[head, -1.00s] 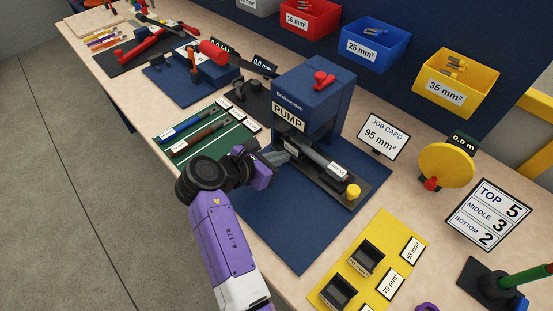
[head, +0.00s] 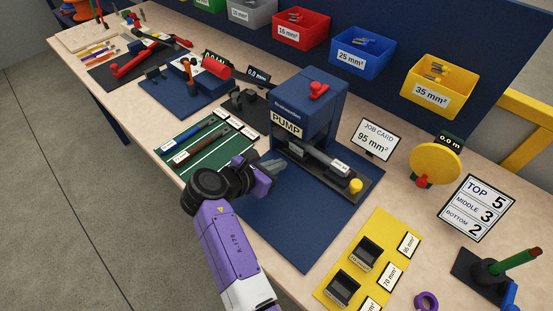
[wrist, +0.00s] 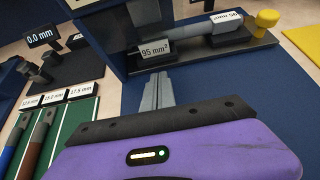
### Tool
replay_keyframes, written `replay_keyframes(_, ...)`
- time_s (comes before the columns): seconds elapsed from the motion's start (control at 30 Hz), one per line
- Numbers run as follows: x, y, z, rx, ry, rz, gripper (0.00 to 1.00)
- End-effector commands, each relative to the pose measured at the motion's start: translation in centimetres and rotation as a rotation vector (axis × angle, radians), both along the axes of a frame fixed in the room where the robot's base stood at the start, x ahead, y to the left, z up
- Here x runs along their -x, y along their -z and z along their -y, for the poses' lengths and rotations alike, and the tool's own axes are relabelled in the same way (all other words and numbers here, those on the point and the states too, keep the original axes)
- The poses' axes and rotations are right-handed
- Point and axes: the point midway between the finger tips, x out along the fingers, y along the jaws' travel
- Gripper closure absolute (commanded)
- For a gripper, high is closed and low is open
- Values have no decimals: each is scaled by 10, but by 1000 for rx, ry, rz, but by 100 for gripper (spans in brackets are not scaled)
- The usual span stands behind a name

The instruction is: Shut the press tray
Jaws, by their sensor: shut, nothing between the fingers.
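The blue press (head: 310,95) marked PUMP stands on a blue mat, with a red knob on top. Its dark tray (head: 368,188) runs along the base and juts out to the right of the housing, with a yellow knob (head: 356,186) at the outer end. A grey rod-shaped piece with a label lies along it. The tray also shows in the wrist view (wrist: 240,46), with a 95 mm² label (wrist: 155,50) near the housing. My gripper (head: 283,163) is shut and empty, in front of the press; its fingertips point at the tray's near side, seemingly just apart from it.
A green mat with labelled tools (head: 205,142) lies left of my gripper. A yellow board (head: 375,262) with dies lies at the front right. The job card (head: 380,138), reading 95 mm², stands behind the tray. The blue mat (head: 305,235) before the press is clear.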

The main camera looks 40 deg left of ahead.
Motion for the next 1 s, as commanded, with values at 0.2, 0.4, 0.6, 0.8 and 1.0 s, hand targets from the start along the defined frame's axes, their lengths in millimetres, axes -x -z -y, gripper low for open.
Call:
replay_keyframes(0.2,31,-15,-4,-2,-3,0,100)
replay_keyframes(0.4,61,-32,-6,-1,-3,-1,100)
replay_keyframes(0.6,83,-45,-8,2,-2,-2,100)
replay_keyframes(0.8,89,-49,-8,2,-1,-2,100)
replay_keyframes(1.0,89,-49,-8,-3,2,-2,100)
